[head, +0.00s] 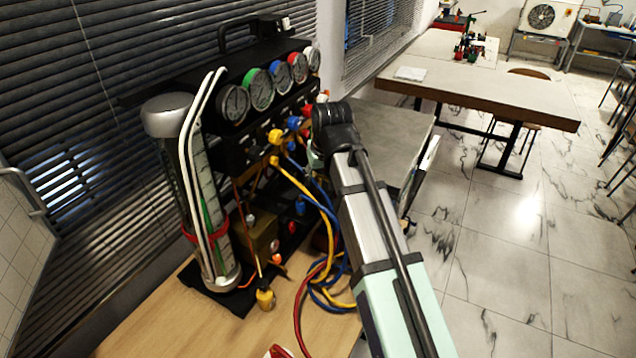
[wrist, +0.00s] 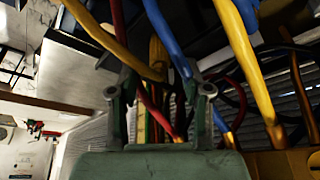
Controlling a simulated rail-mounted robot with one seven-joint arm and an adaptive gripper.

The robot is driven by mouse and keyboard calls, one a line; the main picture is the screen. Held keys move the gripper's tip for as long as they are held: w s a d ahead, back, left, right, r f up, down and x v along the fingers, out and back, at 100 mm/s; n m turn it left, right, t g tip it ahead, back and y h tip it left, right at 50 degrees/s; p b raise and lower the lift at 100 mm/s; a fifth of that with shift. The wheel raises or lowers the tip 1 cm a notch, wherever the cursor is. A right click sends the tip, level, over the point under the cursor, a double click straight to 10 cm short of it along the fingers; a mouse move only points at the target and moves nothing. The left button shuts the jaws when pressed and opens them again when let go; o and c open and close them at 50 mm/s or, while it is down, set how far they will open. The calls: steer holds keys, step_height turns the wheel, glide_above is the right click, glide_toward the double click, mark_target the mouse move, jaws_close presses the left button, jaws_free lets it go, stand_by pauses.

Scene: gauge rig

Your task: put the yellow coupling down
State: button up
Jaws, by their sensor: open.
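Several yellow couplings show in the head view, and I cannot tell which one the task means. One yellow coupling (head: 275,136) is on the front of the black gauge rig (head: 228,150), with another just below it. A yellow fitting (head: 265,298) stands on the wooden table at the foot of the cylinder. My gripper (wrist: 160,92) shows in the wrist view with its two fingers apart and nothing clearly held. A yellow hose (wrist: 108,42) and red and blue hoses pass close to and behind the fingers. In the head view my arm hides most of the gripper at the rig.
A clear cylinder (head: 205,200) stands at the rig's left. Loose red, yellow and blue hoses (head: 325,270) hang in front and coil on the wooden table (head: 190,325). A grey-topped bench (head: 385,135) is beside my arm. Open floor lies right.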

steer(key=b+v, duration=0.1)
steer(key=v, duration=0.7)
stand_by(0.4)
